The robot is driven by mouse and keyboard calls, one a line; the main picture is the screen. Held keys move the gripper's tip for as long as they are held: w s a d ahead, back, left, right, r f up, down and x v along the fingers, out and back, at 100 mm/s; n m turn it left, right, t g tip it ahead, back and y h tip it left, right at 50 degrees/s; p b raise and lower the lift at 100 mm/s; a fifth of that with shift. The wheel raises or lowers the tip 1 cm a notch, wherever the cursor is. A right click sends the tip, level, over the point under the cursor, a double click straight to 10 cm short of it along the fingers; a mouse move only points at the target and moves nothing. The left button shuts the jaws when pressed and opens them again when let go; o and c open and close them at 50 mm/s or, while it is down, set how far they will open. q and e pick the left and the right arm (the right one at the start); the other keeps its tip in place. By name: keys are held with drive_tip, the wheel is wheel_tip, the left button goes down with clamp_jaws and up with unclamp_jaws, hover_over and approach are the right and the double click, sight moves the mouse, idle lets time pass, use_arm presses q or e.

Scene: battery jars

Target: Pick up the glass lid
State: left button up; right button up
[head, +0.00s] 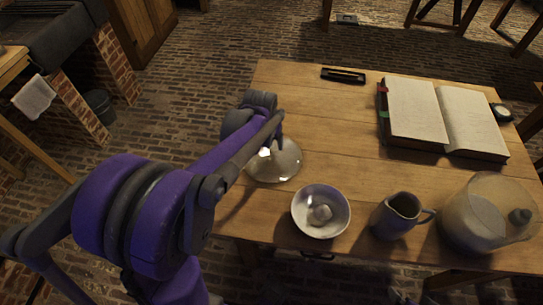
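The glass lid (286,166) looks like a shiny, shallow clear dome. It is on the left part of the wooden table, behind the bowl. My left arm reaches in from the left, and my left gripper (272,146) is at the top of the lid. The wrist and forearm hide most of the fingers, so I cannot tell whether they are open or shut on the lid's top. I also cannot tell whether the lid rests on the table. My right gripper is not in view.
On the table (310,85), a white bowl (300,222) holds small pale lumps. A grey jug (392,218) and a large glass jar (465,222) stand to its right. An open book (415,110) and a black case (343,76) lie farther back. The middle is clear.

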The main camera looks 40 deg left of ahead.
sight(272, 148)
use_arm(q)
drive_tip(key=x, duration=0.3)
drive_tip(key=shift+w+d+f, duration=0.1)
drive_tip(key=shift+d+f, duration=0.05)
drive_tip(key=shift+c, duration=0.3)
clamp_jaws()
idle(1.0)
